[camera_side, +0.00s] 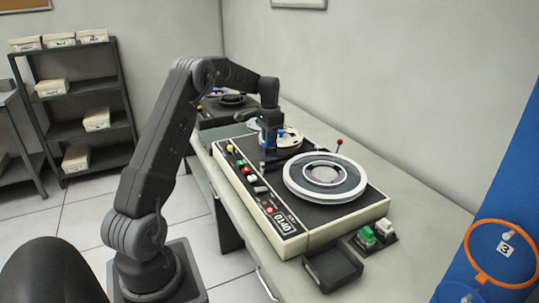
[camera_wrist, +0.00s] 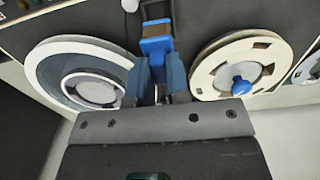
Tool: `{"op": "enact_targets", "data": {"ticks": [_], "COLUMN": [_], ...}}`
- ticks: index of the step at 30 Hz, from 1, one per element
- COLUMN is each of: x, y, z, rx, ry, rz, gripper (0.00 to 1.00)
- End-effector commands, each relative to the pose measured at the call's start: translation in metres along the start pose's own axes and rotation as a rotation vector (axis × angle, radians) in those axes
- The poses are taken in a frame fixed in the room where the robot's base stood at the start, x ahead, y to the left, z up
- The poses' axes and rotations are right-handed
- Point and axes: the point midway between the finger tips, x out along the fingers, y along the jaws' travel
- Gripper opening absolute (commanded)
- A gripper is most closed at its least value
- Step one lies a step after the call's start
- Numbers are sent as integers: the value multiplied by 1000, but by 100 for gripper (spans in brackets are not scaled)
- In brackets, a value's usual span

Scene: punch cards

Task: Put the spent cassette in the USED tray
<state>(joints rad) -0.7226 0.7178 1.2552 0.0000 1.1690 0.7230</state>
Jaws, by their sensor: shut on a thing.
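My gripper (camera_side: 269,150) is over the tape machine (camera_side: 302,251), just left of its front reel in the side view. In the wrist view my gripper (camera_wrist: 158,88) is shut on a blue piece (camera_wrist: 156,48) with a tan patch, between its two fingers. I take this piece for the cassette, but I see no label on it. Whether it still touches the machine is hard to tell. A small dark open tray (camera_side: 333,272) sits at the bench's front edge, by the machine's near corner. It looks empty, and I cannot read a USED label.
A large grey-and-white reel (camera_side: 325,177) lies on the machine, with a red-knobbed lever (camera_side: 339,143) behind it. A dark block with green and white tops (camera_side: 368,238) sits right of the tray. An orange hoop (camera_side: 468,255) stands at the far right.

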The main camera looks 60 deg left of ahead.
Motion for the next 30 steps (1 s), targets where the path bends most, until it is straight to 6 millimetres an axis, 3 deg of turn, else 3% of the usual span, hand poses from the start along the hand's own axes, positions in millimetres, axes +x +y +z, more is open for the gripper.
{"op": "enact_targets", "data": {"ticks": [8,17,26,30], "x": [-7,-54,-52,-53], "y": [0,2,64,113], "z": [0,-1,-24,-35], "rx": [0,7,245,431], "ry": [3,3,0,1], "rz": [-2,-2,0,-1], "gripper": [0,0,0,0]}}
